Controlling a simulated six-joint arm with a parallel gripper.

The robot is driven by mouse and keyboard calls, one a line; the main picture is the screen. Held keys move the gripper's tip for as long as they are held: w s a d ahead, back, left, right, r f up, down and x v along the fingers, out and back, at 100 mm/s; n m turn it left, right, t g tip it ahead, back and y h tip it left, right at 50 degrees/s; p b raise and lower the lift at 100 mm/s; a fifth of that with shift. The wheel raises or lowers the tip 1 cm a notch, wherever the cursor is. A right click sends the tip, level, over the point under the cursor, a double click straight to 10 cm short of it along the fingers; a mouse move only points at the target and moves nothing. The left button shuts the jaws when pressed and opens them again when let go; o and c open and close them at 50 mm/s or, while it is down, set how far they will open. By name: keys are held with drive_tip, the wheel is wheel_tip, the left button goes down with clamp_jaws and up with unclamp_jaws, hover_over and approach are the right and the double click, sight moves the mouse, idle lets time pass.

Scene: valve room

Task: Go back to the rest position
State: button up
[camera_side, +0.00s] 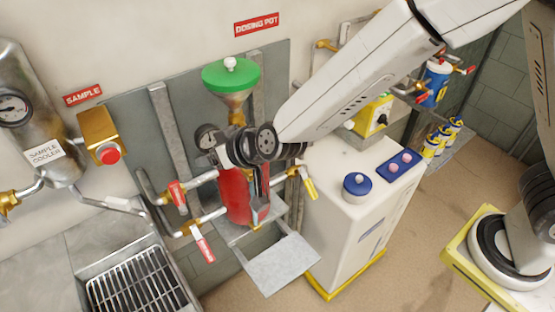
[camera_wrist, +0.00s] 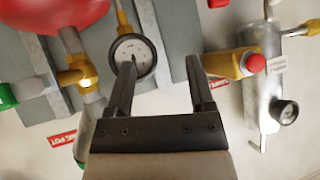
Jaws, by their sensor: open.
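My gripper (camera_side: 258,208) is in front of the red dosing pot (camera_side: 234,190) in the side view, pointing down, and hides part of it. In the wrist view my gripper (camera_wrist: 158,72) has its two fingers spread apart with nothing between the tips. A round gauge (camera_wrist: 134,57) shows behind the left finger there. The red pot (camera_wrist: 55,12) is at the upper left of the wrist view. The green funnel lid (camera_side: 230,76) with a white knob sits above the pot in the side view. I cannot tell whether a finger touches the pot.
Red-handled valves (camera_side: 178,194) and a yellow-handled valve (camera_side: 309,186) flank the pot. A grey shelf (camera_side: 280,262) juts out below. A white cabinet (camera_side: 345,205) stands to the right, a sink grate (camera_side: 140,285) at lower left, and the sample cooler (camera_side: 40,120) at far left.

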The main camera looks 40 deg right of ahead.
drive_tip(key=s+d+f+g+h, duration=0.1)
drive_tip(key=s+d+g, duration=0.1)
drive_tip(key=s+d, duration=0.3)
drive_tip(key=s+d+f+m+g+h, duration=0.1)
drive_tip(key=s+d+g, duration=0.2)
drive_tip(key=d, duration=1.1)
drive_tip(key=s+d+f+g+h, duration=0.1)
drive_tip(key=s+d+g, duration=0.1)
drive_tip(key=s+d, duration=0.6)
drive_tip(key=shift+s+d+f+m+g+h, duration=0.25)
drive_tip(key=shift+d+f+m+g+h, duration=0.05)
drive_tip(key=shift+d, duration=0.6)
drive_tip(key=shift+w, duration=0.1)
